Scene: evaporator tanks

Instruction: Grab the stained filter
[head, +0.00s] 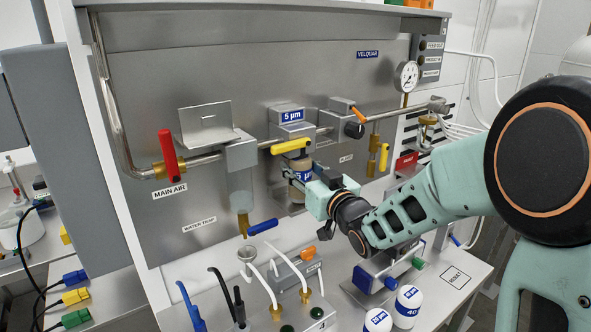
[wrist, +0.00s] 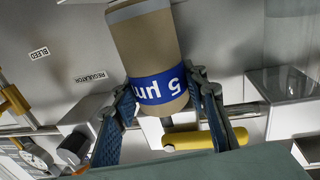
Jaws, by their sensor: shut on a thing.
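The stained filter is a tan-brown cylinder (head: 301,164) with a blue "5 µm" band. It hangs upright under the grey housing labelled "5 µm" (head: 291,114) on the steel panel, just below the yellow lever (head: 290,146). My gripper (head: 302,179) reaches it from the right and is shut on it. In the wrist view the filter (wrist: 143,38) appears upside down, with my gripper's fingers (wrist: 160,97) on either side of its blue band. The yellow lever (wrist: 205,138) lies close by the filter's end there. Whether the filter's top is seated in the housing is hard to tell.
A red lever (head: 168,154) and the clear water trap (head: 241,190) are to the left on the same pipe. A gauge (head: 406,76) and regulator knob (head: 354,129) are to the right. White jars (head: 407,306) and hose fittings stand on the bench below.

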